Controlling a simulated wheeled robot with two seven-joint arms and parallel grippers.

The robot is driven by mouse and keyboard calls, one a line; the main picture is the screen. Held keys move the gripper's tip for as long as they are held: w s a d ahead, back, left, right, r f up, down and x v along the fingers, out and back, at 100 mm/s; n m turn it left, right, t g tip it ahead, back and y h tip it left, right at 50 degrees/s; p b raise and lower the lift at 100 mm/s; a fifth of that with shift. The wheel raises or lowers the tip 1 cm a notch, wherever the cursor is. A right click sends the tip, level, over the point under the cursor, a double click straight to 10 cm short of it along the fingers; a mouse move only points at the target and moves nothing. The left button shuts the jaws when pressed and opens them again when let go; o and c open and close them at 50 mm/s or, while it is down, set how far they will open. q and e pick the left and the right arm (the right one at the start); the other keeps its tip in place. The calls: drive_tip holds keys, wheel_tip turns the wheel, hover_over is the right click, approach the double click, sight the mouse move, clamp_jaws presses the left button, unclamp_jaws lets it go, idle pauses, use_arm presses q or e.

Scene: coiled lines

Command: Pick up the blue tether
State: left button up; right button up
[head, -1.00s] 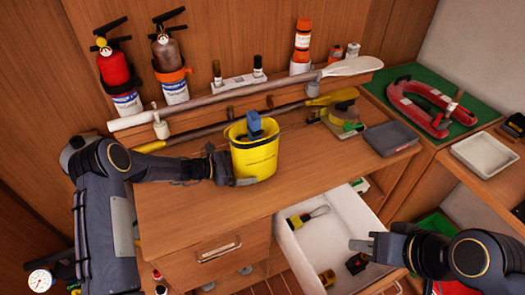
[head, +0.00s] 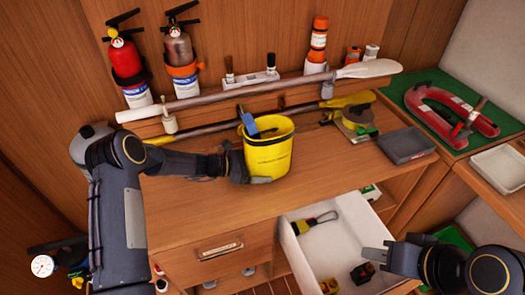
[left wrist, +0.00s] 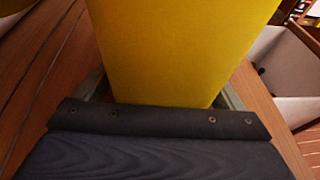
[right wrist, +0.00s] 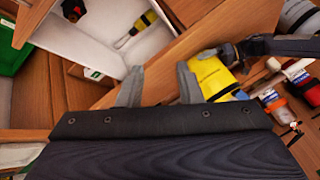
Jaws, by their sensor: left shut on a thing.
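A blue piece (head: 249,124) sticks up out of the yellow bucket (head: 268,155); I cannot tell whether it is the tether. The rest of it is hidden in the bucket. My left gripper (head: 250,178) is shut on the bucket, whose yellow wall (left wrist: 180,50) fills the space between the fingers in the left wrist view. My right gripper (head: 372,258) is open and empty over the right side of the open drawer. Its fingers stand apart in the right wrist view (right wrist: 160,84).
The white drawer (head: 345,215) holds a yellow-and-black strap with a hook (head: 314,223) and small blocks (head: 362,272). A paddle (head: 270,92) lies along the back. The worktop front is clear.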

drive_tip(key=shift+o, duration=2.1)
drive_tip(key=shift+w+r, duration=0.25)
drive_tip(key=w+a+r+n+g, duration=0.1)
drive_tip(key=w+r, duration=0.3)
drive_tip(key=w, duration=0.2)
drive_tip(key=w+r+n, duration=0.2)
drive_tip(key=w+r, duration=0.1)
drive_tip(key=w, duration=0.3)
drive_tip(key=n+h, duration=0.4)
drive_tip(key=h, duration=0.1)
approach(248, 120)
drive_tip(key=shift+t, duration=0.3)
drive_tip(key=x, duration=0.4)
drive_tip(key=shift+d+f, duration=0.15)
drive_tip(key=shift+f, duration=0.2)
drive_tip(key=shift+y, duration=0.3)
drive_tip(key=shift+x, duration=3.25)
